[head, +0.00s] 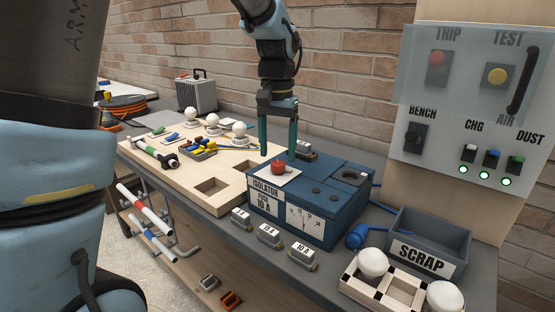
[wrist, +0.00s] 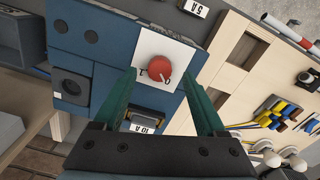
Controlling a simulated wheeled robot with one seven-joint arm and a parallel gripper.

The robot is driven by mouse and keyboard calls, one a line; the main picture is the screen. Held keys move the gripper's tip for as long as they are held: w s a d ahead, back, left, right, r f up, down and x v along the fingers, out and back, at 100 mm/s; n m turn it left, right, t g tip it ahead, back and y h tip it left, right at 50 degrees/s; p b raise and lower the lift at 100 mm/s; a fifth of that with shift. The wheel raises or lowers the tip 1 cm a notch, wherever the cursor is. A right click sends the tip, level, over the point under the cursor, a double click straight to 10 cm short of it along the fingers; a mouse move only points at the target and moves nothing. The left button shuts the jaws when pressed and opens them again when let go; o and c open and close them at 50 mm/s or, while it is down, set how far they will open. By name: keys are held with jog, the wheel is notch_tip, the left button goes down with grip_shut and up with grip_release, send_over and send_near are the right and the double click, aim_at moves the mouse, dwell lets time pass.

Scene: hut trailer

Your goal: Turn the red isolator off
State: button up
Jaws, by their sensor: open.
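The red isolator knob (head: 278,167) sits on a white plate (head: 290,178) on top of the blue isolator box (head: 330,205). In the wrist view the red knob (wrist: 159,68) shows between and just beyond the fingertips, with 1 and 0 marks partly visible on the plate (wrist: 180,50). My gripper (head: 279,155) is open above the box, its two green fingers pointing down on either side of the knob. In the wrist view my gripper (wrist: 160,80) is empty and I see no contact with the knob.
A scrap bin (head: 430,235) and a lamp holder tray (head: 385,295) stand at the right. A switch panel (head: 470,110) rises behind them. A wooden board (head: 205,190) lies left.

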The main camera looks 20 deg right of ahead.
aim_at(277, 163)
notch_tip(277, 163, up, 8)
jog(key=b, duration=0.1)
jog(key=shift+f, duration=0.1)
dwell(0.4)
